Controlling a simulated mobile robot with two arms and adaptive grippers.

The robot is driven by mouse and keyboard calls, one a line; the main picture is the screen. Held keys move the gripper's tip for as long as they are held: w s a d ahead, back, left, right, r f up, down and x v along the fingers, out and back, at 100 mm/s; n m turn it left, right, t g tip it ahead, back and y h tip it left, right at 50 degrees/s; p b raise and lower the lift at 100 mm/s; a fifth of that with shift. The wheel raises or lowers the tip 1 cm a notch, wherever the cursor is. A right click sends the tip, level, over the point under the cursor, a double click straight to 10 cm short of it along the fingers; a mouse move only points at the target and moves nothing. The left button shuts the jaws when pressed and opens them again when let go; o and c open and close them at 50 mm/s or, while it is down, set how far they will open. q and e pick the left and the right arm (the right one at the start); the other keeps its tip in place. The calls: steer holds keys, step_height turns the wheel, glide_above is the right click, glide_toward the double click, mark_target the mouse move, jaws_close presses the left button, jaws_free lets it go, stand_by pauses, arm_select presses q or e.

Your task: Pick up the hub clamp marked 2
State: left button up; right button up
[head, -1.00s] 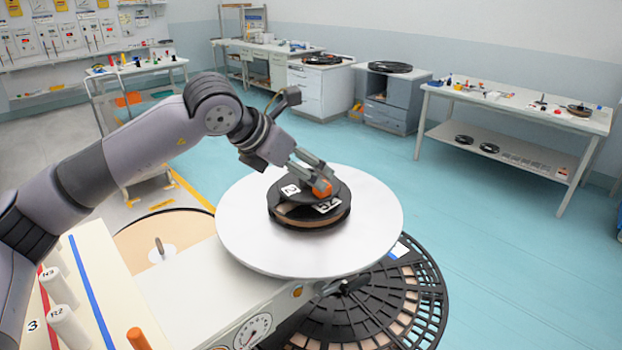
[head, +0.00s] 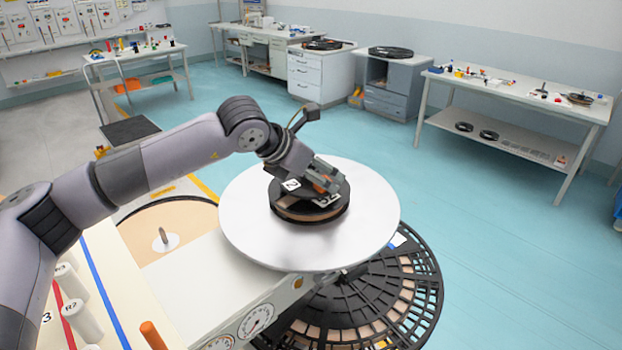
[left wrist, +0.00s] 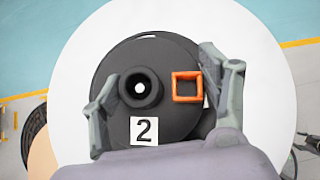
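The hub clamp marked 2 (head: 291,184) is a black disc on top of a black-rimmed reel with a tan edge (head: 298,216). In the left wrist view, the clamp (left wrist: 178,120) shows a white label "2", a round black hub with a bright hole, and an orange square loop (left wrist: 187,73). My left gripper (head: 327,180) is low over the clamp. In the left wrist view, its fingers (left wrist: 163,78) are spread, one left of the hub and one right of the orange loop. Whether they touch the clamp is unclear. My right gripper is out of view.
The reel lies on a round white platter (head: 240,235) with free surface around it. Below it is a large black slotted disc (head: 410,290). A cream console with dials (head: 255,320) stands in front. Benches, including a white table (head: 520,100), stand at the back.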

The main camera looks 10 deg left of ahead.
arm_select(q)
steer(key=c, duration=0.7)
steer(key=shift+c, duration=0.2)
steer(key=shift+r, duration=0.1)
